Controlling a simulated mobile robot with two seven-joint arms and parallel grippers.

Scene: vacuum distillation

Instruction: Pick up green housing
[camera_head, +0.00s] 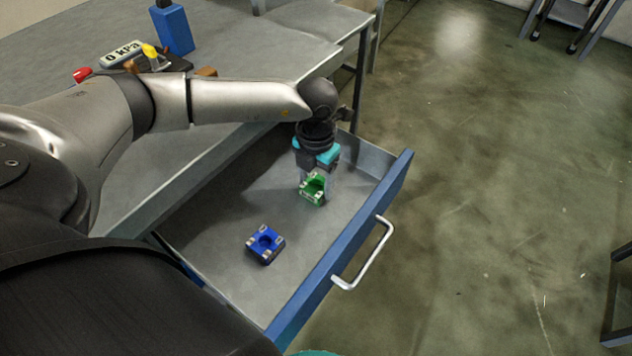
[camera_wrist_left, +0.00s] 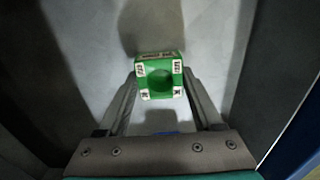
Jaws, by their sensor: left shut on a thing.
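The green housing (camera_head: 313,189) is a small square block with a round hole and pale corner marks, inside the open drawer. It also shows in the left wrist view (camera_wrist_left: 160,79), between the two finger ends. My left gripper (camera_head: 318,178) reaches down into the drawer and is shut on the green housing. Whether the housing touches the drawer floor or hangs just above it, I cannot tell.
A blue housing (camera_head: 265,244) lies on the drawer floor nearer to me. The drawer front (camera_head: 345,250) has a metal handle (camera_head: 364,255). On the bench (camera_head: 60,60) stand a gauge reading 0 kPa (camera_head: 122,54) and a blue block (camera_head: 173,30).

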